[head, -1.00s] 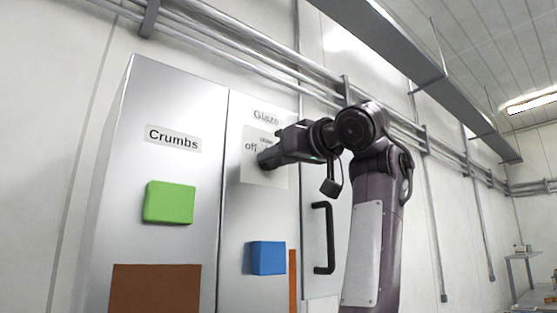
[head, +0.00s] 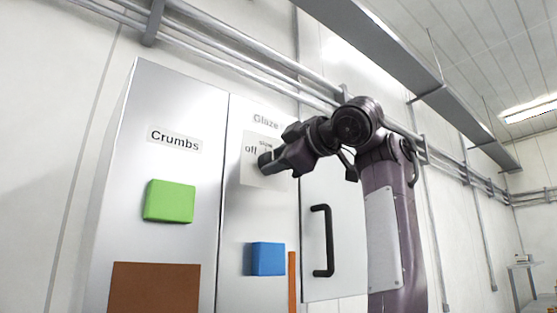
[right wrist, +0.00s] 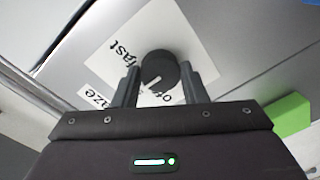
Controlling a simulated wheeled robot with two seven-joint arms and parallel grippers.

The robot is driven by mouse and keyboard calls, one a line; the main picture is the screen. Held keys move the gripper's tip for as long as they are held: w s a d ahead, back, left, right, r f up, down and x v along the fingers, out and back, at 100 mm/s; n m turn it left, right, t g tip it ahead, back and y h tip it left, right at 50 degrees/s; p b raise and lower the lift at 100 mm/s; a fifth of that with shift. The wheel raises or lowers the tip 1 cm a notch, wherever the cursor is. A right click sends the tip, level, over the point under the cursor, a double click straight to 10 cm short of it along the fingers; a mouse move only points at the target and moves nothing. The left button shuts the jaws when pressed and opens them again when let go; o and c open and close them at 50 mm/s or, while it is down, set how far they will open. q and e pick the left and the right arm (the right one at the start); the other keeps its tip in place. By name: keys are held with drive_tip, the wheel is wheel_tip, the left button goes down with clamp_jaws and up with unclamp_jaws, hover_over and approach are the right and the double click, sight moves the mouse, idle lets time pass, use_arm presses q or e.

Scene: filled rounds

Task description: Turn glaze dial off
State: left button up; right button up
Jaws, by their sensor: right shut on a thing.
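The glaze dial (right wrist: 160,68) is a round black knob with a white pointer line, on a white label plate (head: 252,178) on the cabinet front under the word "Glaze". My right gripper (right wrist: 159,84) is shut on the dial, with one finger on each side. In the right wrist view the pointer line aims down and left, with part of the "off" mark below the dial and "fast" up and left of it. In the head view the gripper hides much of the dial, while "off" and "slow" show. My left gripper is not in view.
A green block (head: 168,201) sits below the "Crumbs" label (head: 174,141) on the left panel. A blue block (head: 268,258) sits below the dial plate. A black handle (head: 322,240) stands out on the right. Pipes (head: 225,48) run along the wall above the cabinet.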

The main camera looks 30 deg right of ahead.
drive_tip(key=n+p, duration=0.3)
drive_tip(key=n, duration=0.8)
drive_tip(key=shift+r+h, duration=0.15)
drive_tip(key=shift+h, duration=0.25)
drive_tip(key=shift+n, duration=0.3)
drive_tip(key=o, duration=1)
drive_tip(key=shift+w+a, duration=0.1)
